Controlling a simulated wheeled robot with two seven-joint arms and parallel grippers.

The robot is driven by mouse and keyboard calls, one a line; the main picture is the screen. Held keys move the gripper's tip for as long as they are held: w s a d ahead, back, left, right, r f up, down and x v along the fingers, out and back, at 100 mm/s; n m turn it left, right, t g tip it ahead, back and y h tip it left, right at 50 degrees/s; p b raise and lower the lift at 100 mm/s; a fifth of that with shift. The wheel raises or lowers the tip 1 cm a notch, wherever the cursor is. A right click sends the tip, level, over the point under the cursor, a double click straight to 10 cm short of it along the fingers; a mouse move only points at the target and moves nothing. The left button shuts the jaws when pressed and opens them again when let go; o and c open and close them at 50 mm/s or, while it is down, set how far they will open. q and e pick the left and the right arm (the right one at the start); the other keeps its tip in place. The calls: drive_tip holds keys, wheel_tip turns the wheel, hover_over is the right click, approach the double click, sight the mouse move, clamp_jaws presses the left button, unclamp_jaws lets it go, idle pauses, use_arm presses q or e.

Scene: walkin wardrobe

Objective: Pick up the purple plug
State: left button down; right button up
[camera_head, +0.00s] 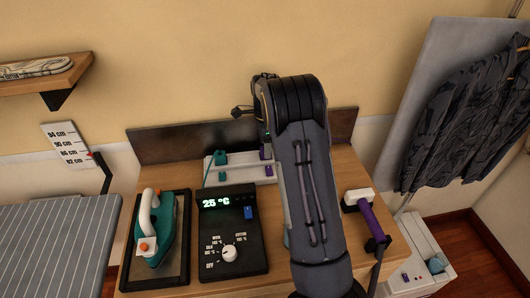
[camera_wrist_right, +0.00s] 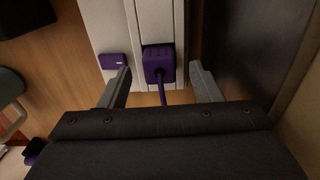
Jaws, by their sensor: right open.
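The purple plug (camera_wrist_right: 158,66) sits in a white power strip in the right wrist view, its purple cord running down toward my wrist. It also shows in the head view (camera_head: 265,152), just left of my arm. My right gripper (camera_wrist_right: 161,78) is open, with one finger on each side of the plug and visible gaps between. In the head view my right forearm covers much of the power strip's right end. My left gripper is not in view.
A teal iron (camera_head: 160,229) rests on a dark tray at the left. A black control panel (camera_head: 229,237) reads 25 °C. A purple-handled tool (camera_head: 371,218) is at the table's right. A dark backboard (camera_head: 183,141) stands behind the strip.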

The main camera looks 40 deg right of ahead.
drive_tip(key=shift+f, duration=0.45)
drive_tip(key=c, duration=1.1)
drive_tip(key=shift+r, duration=0.15)
